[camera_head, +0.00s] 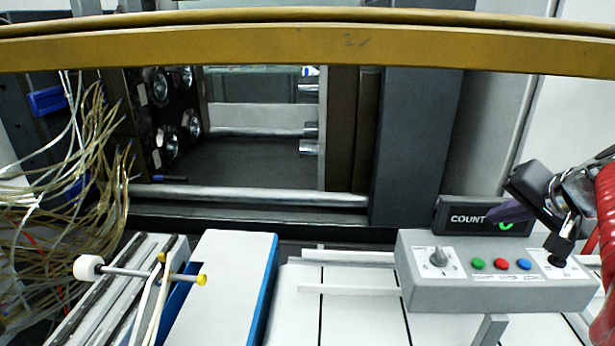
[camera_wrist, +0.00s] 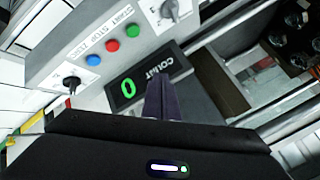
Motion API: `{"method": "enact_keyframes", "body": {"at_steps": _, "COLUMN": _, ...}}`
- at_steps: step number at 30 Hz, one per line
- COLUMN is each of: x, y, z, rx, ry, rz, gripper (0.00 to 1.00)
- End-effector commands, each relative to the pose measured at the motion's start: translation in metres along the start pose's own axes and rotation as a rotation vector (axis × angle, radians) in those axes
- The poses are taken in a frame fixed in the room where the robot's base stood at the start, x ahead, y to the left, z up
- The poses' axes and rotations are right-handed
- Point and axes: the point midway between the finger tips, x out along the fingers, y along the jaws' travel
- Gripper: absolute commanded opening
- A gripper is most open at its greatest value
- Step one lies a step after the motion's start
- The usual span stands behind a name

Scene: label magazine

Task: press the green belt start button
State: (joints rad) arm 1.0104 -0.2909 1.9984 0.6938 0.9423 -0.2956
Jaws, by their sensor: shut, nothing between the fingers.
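The green button (camera_head: 478,264) is the leftmost of three round buttons on top of a grey control box (camera_head: 440,295), beside a red button (camera_head: 502,264) and a blue button (camera_head: 524,264). In the wrist view the green button (camera_wrist: 133,31) lies beyond my fingertips, up and to the left. My gripper (camera_head: 492,213) is shut and empty, its dark purple fingers pointing left. It is in front of the count display (camera_head: 462,218), above and behind the buttons, and touches none of them. In the wrist view my gripper (camera_wrist: 158,85) overlaps the display's edge.
A rotary knob (camera_head: 438,257) stands left of the buttons and a black switch (camera_head: 557,261) right of them. The display shows a green 0 in the wrist view. A yellow beam (camera_head: 300,48) crosses the top. Cables (camera_head: 80,150) hang at left.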

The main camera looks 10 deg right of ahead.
Motion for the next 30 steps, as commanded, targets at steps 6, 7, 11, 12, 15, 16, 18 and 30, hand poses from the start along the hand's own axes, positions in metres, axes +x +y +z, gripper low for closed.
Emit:
{"method": "enact_keyframes", "body": {"at_steps": 6, "x": 0.013, "y": 0.009, "z": 0.009, "rx": 0.002, "ry": -0.002, "rz": 0.0, "gripper": 0.0}}
{"method": "enact_keyframes", "body": {"at_steps": 7, "x": 0.015, "y": 0.011, "z": 0.011, "rx": 0.002, "ry": -0.001, "rz": 0.001, "gripper": 0.0}}
{"method": "enact_keyframes", "body": {"at_steps": 11, "x": 0.024, "y": 0.018, "z": 0.018, "rx": 0.003, "ry": -0.002, "rz": 0.0, "gripper": 0.0}}
{"method": "enact_keyframes", "body": {"at_steps": 12, "x": 0.027, "y": 0.02, "z": 0.02, "rx": 0.003, "ry": -0.001, "rz": 0.0, "gripper": 0.0}}
{"method": "enact_keyframes", "body": {"at_steps": 15, "x": 0.034, "y": 0.026, "z": 0.025, "rx": 0.002, "ry": -0.002, "rz": 0.001, "gripper": 0.0}}
{"method": "enact_keyframes", "body": {"at_steps": 16, "x": 0.036, "y": 0.027, "z": 0.027, "rx": 0.003, "ry": -0.001, "rz": 0.001, "gripper": 0.0}}
{"method": "enact_keyframes", "body": {"at_steps": 18, "x": 0.042, "y": 0.031, "z": 0.031, "rx": 0.003, "ry": -0.002, "rz": 0.001, "gripper": 0.0}}
{"method": "enact_keyframes", "body": {"at_steps": 30, "x": 0.058, "y": 0.044, "z": 0.042, "rx": 0.002, "ry": 0.001, "rz": 0.002, "gripper": 0.0}}
